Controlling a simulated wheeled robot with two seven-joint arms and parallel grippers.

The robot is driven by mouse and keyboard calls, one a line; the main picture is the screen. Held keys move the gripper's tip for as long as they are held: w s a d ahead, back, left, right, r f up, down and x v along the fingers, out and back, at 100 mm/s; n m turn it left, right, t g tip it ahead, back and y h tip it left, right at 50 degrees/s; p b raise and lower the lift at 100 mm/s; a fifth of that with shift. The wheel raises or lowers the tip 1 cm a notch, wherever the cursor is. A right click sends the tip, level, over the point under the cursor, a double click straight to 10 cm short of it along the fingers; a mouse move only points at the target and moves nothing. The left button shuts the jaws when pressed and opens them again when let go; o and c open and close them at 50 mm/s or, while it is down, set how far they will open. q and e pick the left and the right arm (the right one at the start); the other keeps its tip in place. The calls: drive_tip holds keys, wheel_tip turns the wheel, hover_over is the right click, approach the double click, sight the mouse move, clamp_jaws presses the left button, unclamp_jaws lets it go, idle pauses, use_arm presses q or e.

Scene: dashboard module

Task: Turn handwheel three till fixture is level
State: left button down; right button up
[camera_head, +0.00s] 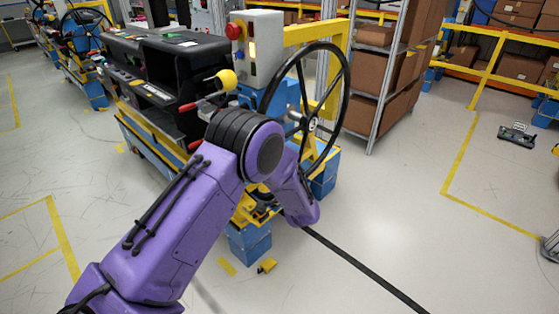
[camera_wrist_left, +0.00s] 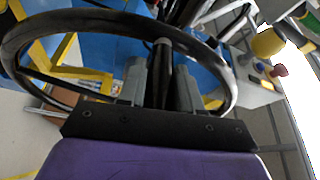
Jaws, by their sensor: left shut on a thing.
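A black spoked handwheel (camera_head: 346,95) stands upright on the near right end of the fixture (camera_head: 150,148), a blue and yellow stand. No number is readable on the wheel. A black dashboard module (camera_head: 165,50) sits on the fixture; I cannot tell from here whether it is level. My purple left arm reaches to the wheel, and its bent elbow hides the lower left of the wheel and my gripper in the head view. In the left wrist view, my left gripper (camera_wrist_left: 161,78) is shut on a dark spoke inside the handwheel's rim (camera_wrist_left: 100,22). My right gripper is out of view.
A white control box (camera_head: 257,48) with a red button stands behind the wheel, beside a yellow frame. Another handwheel (camera_head: 85,30) stands at the far left. A shelf with brown boxes (camera_head: 375,70) is behind the wheel.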

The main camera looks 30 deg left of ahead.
use_arm(q)
drive_tip(key=shift+r, duration=0.3)
drive_tip(key=shift+d, duration=0.1)
drive_tip(key=c, duration=0.8)
unclamp_jaws()
drive_tip(key=shift+w+f, duration=0.1)
drive_tip(key=shift+c, duration=0.2)
drive_tip(key=shift+d, duration=0.1)
drive_tip(key=shift+s+d+f, duration=0.1)
drive_tip(key=shift+s+d, duration=0.05)
drive_tip(key=shift+s, duration=0.05)
drive_tip(key=b+v, duration=0.2)
drive_tip(key=v, duration=0.8)
